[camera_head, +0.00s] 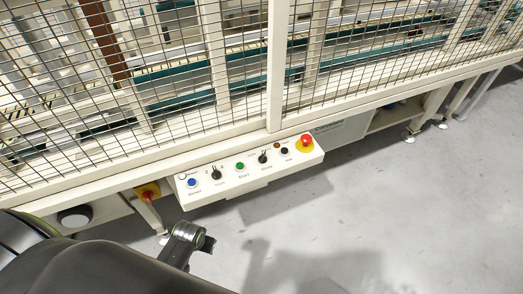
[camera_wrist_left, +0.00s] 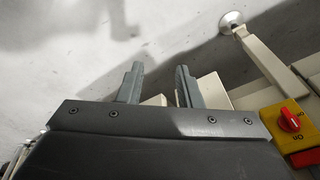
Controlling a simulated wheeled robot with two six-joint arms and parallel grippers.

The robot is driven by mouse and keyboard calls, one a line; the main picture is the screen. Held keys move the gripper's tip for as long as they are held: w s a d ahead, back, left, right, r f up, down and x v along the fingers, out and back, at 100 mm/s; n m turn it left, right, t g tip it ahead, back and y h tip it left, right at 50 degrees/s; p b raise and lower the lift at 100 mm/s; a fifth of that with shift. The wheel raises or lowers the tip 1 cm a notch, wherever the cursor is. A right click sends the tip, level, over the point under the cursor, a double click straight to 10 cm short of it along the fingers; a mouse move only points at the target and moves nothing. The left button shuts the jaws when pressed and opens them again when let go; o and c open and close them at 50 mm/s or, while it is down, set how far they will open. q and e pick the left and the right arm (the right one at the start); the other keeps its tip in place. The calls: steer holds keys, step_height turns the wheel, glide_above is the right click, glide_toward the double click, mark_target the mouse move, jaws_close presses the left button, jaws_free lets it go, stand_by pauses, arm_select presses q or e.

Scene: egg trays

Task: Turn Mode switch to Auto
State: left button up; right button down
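The Mode switch (camera_head: 263,157) is a small black rotary knob on the white control panel (camera_head: 240,190), right of the green button. Its label is hard to read, and I cannot tell which position it points to. My left gripper (camera_head: 206,243) is below and left of the switch in the head view, apart from the panel, its fingers hard to make out there. In the left wrist view its two grey fingers (camera_wrist_left: 158,85) are spread with nothing held between them. The Mode switch is not visible in that view. My right gripper is not in view.
The panel also has a blue button (camera_head: 192,183), another black knob (camera_head: 216,174), a green button (camera_head: 240,167) and a red emergency stop (camera_head: 305,141). A red-and-yellow rotary switch (camera_head: 147,192) is at left. Wire fencing (camera_head: 180,100) stands behind. The floor at right is clear.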

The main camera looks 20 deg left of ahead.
arm_select(q)
steer(key=w+d+r, duration=0.1)
steer(key=w+r, duration=0.2)
steer(key=r, duration=0.4)
steer(key=w+d+r, duration=0.1)
steer(key=w+r, duration=0.2)
steer(key=r, duration=0.4)
steer(key=shift+g+h, duration=0.5)
steer(key=w+d+r, duration=0.1)
steer(key=w+r, duration=0.1)
steer(key=w, duration=0.3)
steer(key=w+d+r, duration=0.1)
steer(key=w+r, duration=0.2)
steer(key=w, duration=0.2)
steer(key=w+d+r, duration=0.2)
steer(key=w, duration=0.3)
steer(key=shift+w+r+p, duration=0.1)
steer(key=shift+r+p, duration=0.3)
steer(key=w+d+r, duration=0.2)
steer(key=w+r, duration=0.3)
step_height(320, 180, up, 7)
steer(key=g, duration=0.1)
glide_above(263, 155)
step_height(263, 155, down, 17)
steer(key=b, duration=0.3)
steer(key=shift+r, duration=0.1)
jaws_close()
